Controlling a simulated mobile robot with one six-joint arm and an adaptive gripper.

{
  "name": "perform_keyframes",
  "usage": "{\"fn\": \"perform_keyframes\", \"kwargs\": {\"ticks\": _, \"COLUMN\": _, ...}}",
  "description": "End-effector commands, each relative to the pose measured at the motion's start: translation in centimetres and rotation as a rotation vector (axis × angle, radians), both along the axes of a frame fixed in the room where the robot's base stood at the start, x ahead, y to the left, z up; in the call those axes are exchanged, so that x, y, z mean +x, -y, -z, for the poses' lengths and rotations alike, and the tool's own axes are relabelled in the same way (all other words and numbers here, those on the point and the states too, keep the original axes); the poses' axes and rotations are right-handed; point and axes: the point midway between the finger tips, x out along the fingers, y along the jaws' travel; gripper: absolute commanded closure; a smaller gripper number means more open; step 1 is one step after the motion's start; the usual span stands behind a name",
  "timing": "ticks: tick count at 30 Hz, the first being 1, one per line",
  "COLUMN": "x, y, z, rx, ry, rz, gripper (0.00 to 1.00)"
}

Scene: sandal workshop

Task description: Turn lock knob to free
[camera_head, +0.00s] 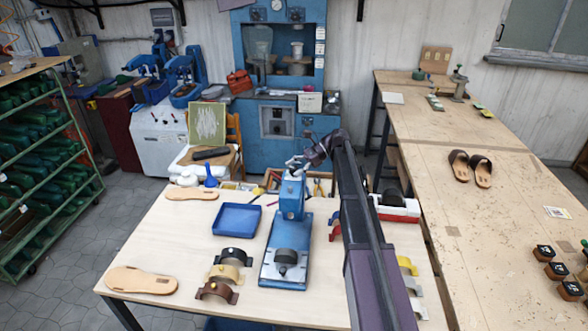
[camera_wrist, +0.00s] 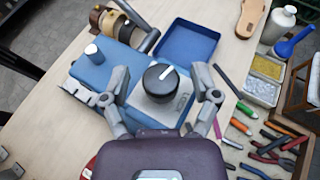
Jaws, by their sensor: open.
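The lock knob (camera_wrist: 160,78) is a round black knob with a white pointer line, on a grey plate (camera_wrist: 157,105) on top of the blue press (camera_wrist: 118,60). The pointer line slants to the upper right in the wrist view. My gripper (camera_wrist: 160,97) is open, with one finger on each side of the knob. A gap shows between each fingertip and the knob. In the head view the blue press (camera_head: 291,197) stands upright on the near table, with my gripper (camera_head: 298,163) at its top. I cannot make out the knob there.
A blue tray (camera_head: 237,220) lies left of the press. Strap pieces (camera_head: 219,278) and a sole (camera_head: 141,280) lie at the front left. A tool box (camera_wrist: 265,140) with pliers and screwdrivers is close beside the press. My arm crosses the table's right side.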

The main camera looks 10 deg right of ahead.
Motion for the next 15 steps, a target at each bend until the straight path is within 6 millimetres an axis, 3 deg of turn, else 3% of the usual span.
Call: {"fn": "perform_keyframes", "kwargs": {"ticks": 15, "x": -0.21, "y": -0.03, "z": 0.0, "rx": -0.001, "ry": 0.001, "rz": 0.1, "gripper": 0.22}}
